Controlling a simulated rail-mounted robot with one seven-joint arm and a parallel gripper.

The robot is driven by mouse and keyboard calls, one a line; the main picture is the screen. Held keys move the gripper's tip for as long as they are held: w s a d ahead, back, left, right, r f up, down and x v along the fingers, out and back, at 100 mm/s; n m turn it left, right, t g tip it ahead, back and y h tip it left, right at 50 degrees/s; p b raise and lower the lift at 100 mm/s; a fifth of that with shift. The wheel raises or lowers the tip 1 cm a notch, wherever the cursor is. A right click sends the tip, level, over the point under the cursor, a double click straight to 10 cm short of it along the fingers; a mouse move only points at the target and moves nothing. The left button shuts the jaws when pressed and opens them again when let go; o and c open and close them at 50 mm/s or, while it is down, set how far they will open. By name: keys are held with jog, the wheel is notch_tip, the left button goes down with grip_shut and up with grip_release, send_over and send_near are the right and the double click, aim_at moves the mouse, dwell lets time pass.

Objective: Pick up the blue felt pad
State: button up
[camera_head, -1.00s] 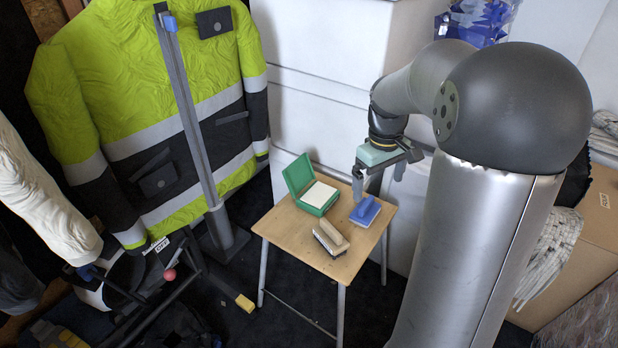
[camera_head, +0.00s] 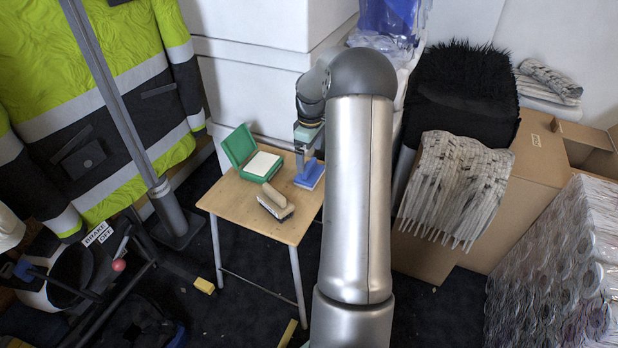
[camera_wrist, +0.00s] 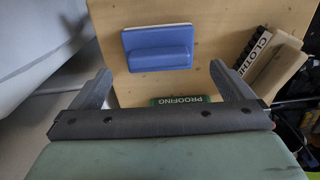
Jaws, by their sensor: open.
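The blue felt pad (camera_head: 309,176) lies on the right part of the small wooden table, with a raised blue grip on top. In the wrist view the blue felt pad (camera_wrist: 158,48) lies flat on the wood, beyond the fingertips. My gripper (camera_head: 303,164) is above the table, close to the pad's left side in the head view. In the wrist view my gripper (camera_wrist: 160,75) is open, with nothing between its two fingers. The pad sits about centred across the gap between them. The height left above the pad is hard to tell.
A green open box (camera_head: 240,148) with a white pad and a wooden-backed brush (camera_head: 275,202) share the small table (camera_head: 228,200). White cabinets (camera_head: 250,80) stand behind it. A hi-vis jacket (camera_head: 100,90) hangs at left. Cardboard boxes (camera_head: 440,250) and wrapped rolls (camera_head: 560,270) are at right.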

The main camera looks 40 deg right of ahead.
aim_at(310, 164)
notch_tip(310, 164, down, 7)
jog(key=shift+r+b, duration=0.15)
jog(key=shift+b, duration=1.05)
jog(key=c, duration=0.7)
